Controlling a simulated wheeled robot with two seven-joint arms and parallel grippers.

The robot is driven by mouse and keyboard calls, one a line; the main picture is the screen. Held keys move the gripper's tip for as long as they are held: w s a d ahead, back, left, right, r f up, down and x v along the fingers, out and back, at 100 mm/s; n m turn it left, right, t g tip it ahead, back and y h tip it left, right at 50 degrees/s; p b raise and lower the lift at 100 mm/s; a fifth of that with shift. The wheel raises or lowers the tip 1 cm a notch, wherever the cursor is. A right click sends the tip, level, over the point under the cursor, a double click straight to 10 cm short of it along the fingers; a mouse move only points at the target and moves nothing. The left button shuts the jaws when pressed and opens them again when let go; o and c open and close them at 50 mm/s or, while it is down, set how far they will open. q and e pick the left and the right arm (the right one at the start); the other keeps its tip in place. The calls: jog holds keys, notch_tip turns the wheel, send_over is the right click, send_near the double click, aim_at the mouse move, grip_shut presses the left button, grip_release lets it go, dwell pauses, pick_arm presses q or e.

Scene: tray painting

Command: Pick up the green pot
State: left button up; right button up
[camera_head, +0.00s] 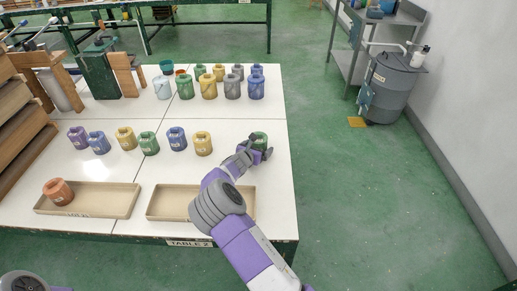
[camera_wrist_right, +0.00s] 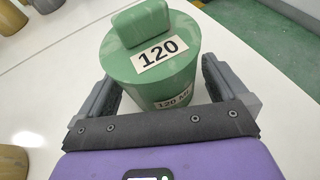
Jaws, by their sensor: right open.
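A green pot (camera_head: 260,140) stands near the right edge of the white table, in front of my right gripper (camera_head: 255,151). In the right wrist view the green pot (camera_wrist_right: 155,62) shows large and upright, with labels reading 120 on its lid and side. The open fingers of my right gripper (camera_wrist_right: 165,95) lie on either side of it; I cannot tell whether they touch it. Another green pot (camera_head: 149,144) stands in the row to the left. My left gripper is not in view; only part of my left arm may show at the bottom left.
The white table (camera_head: 245,215) holds a row of purple, blue, yellow and green pots, with several more pots behind. A tray with an orange pot (camera_head: 58,191) is at the front left. A second tray (camera_head: 165,203) lies partly behind my right arm. A grey drum (camera_head: 392,85) stands on the floor at right.

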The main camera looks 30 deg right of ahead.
jog(key=c, duration=1.3)
notch_tip(320, 180, up, 10)
jog(key=p, duration=0.4)
jog(key=shift+r+p, duration=0.15)
jog(key=shift+p, duration=0.15)
notch_tip(320, 180, up, 10)
jog(key=p, duration=0.8)
